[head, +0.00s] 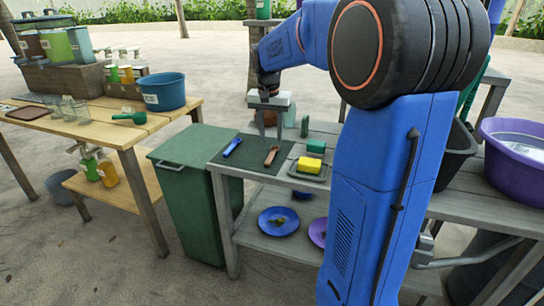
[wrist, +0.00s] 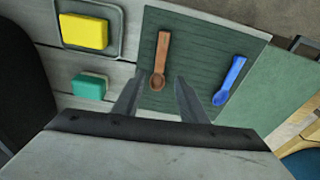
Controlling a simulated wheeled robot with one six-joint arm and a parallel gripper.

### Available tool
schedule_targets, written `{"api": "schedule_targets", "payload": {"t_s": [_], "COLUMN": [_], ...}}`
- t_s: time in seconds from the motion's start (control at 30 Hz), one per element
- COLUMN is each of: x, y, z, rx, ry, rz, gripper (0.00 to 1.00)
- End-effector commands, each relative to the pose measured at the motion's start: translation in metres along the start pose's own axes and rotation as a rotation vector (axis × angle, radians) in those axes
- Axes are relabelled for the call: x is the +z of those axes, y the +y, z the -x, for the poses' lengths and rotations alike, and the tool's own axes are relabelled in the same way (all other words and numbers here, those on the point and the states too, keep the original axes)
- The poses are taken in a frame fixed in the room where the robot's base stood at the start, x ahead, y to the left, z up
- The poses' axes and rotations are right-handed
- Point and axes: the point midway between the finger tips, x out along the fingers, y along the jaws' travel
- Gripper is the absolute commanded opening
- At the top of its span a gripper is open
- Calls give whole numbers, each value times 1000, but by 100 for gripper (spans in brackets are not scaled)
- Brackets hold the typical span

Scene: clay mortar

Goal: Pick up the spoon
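A brown spoon (wrist: 160,62) lies on a dark green mat (wrist: 204,38) in the wrist view, its bowl toward my gripper. In the head view the brown spoon (head: 271,156) lies on the mat (head: 245,167) at the left end of a grey table. A blue spoon-like utensil (wrist: 230,80) lies on the same mat, and it also shows in the head view (head: 232,148). My gripper (wrist: 155,82) is open and empty, its two fingers apart near the spoon's bowl. In the head view my gripper (head: 270,132) is above the mat, pointing down.
A yellow sponge (head: 309,164) lies on a small tray, with a green and cream sponge (head: 316,146) beside it. A green bin (head: 190,190) stands left of the table. A blue plate (head: 278,221) is on the lower shelf. A purple basin (head: 515,165) stands at right.

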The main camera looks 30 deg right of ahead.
Motion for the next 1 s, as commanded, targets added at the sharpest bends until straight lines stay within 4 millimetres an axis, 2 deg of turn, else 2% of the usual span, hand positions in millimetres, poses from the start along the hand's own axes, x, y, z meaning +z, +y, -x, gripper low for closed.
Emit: {"api": "schedule_targets", "payload": {"t_s": [0.1, 0.33, 0.6, 0.7, 0.97, 1.0], "x": [0, 1, 4, 4, 4, 4], "y": [0, 0, 1, 1, 1, 1], "z": [-14, -27, -62, -69, -72, -71], "rx": [1, 1, 2, 2, 1, 1], "ry": [-2, -2, -2, -1, -1, 0], "rz": [0, 0, 1, 1, 1, 1], "gripper": [38, 38, 38, 38, 38, 34]}}
